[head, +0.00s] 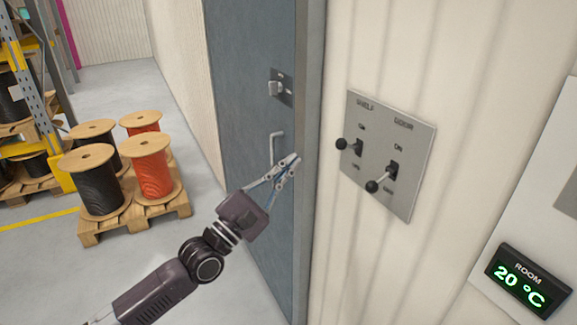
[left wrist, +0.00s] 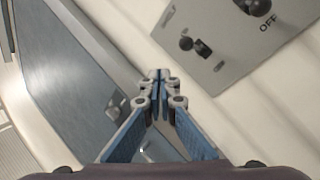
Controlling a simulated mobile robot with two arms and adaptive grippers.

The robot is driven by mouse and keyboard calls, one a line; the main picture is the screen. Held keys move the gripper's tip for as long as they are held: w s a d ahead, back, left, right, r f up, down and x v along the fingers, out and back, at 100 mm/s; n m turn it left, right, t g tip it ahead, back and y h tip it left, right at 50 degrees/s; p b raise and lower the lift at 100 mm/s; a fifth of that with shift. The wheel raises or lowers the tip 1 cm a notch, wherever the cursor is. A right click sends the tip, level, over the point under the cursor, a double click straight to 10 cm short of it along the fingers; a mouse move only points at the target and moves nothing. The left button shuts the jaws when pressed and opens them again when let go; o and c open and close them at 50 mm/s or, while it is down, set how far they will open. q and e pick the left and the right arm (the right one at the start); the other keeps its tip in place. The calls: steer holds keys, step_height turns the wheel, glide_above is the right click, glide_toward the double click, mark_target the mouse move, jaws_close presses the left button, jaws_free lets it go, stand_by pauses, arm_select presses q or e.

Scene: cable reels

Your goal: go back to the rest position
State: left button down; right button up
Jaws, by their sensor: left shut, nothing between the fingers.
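My left gripper (head: 294,160) is raised in front of the blue-grey door (head: 240,90), just left of the switch panel (head: 420,140). Its fingers are shut and hold nothing; the closed tips also show in the left wrist view (left wrist: 160,75). The gripper appears apart from the panel, with its tips near the door's right edge in the head view. The panel has two black-knobbed levers, a shelf lever (head: 349,145) and a door lever (head: 382,178). My right gripper is in neither view.
The door has a latch (head: 280,88) and a handle (head: 273,146). Cable reels (head: 152,168) in orange and black stand on a wooden pallet (head: 130,222) at the left, beside a rack (head: 38,90). A room display (head: 522,281) reads 20 °C. Floor between pallet and door is clear.

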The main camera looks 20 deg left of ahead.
arm_select(q)
steer(key=shift+a, duration=0.1)
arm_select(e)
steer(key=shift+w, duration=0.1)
arm_select(q)
steer(key=shift+f, duration=0.15)
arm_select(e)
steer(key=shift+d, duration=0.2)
